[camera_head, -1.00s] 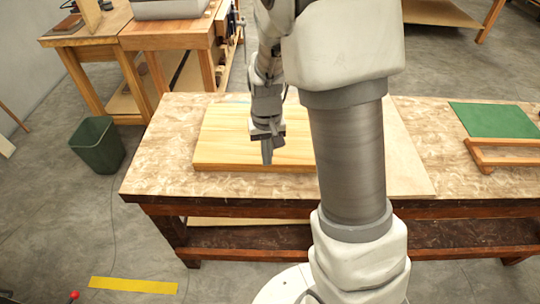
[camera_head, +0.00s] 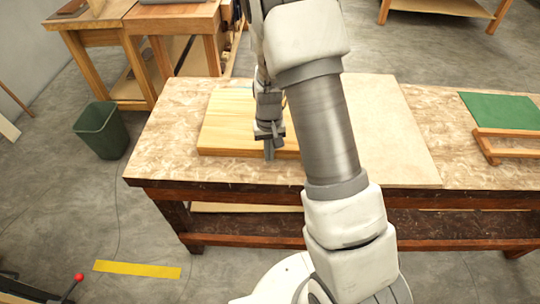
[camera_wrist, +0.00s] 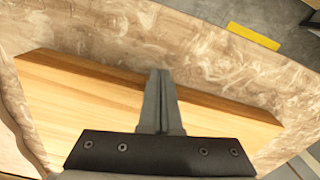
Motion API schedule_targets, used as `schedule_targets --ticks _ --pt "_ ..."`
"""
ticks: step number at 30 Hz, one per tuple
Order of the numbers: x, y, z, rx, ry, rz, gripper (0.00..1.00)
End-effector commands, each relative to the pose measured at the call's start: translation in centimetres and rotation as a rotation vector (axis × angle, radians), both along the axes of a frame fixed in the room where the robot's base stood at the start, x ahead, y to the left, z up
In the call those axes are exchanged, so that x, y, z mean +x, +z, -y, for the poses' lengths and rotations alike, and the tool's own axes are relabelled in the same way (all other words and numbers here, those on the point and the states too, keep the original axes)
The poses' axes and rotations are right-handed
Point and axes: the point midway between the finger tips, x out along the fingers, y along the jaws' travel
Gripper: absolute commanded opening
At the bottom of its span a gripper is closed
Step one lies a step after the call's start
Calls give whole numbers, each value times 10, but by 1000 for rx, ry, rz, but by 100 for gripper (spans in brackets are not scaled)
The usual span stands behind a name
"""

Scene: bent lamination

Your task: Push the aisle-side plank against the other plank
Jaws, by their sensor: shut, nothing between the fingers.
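Pale wooden planking (camera_head: 228,125) lies flat on the workbench, partly hidden by my arm. I cannot make out a clear seam between two planks. The aisle-side plank (camera_wrist: 85,90) shows in the wrist view, with its darker long side face towards the aisle. My gripper (camera_head: 269,155) points down at the planking's near edge, with its fingers shut and empty. In the wrist view the fingertips (camera_wrist: 160,74) overlap the plank's side face and reach the bare bench top beyond it. I cannot tell whether they touch the plank.
The workbench top (camera_head: 170,130) is bare left of the planking. A smooth pale panel (camera_head: 400,140) lies to the right. A green board (camera_head: 500,110) and wooden frame (camera_head: 505,145) are at far right. A green bin (camera_head: 101,130) stands left on the floor.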

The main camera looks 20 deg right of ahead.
Motion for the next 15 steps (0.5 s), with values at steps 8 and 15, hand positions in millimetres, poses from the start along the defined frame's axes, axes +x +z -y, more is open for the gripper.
schedule_targets --ticks 8,15 --pt "0 0 0 0 0 0 0" --pt "9 0 1 0 1 3 0"
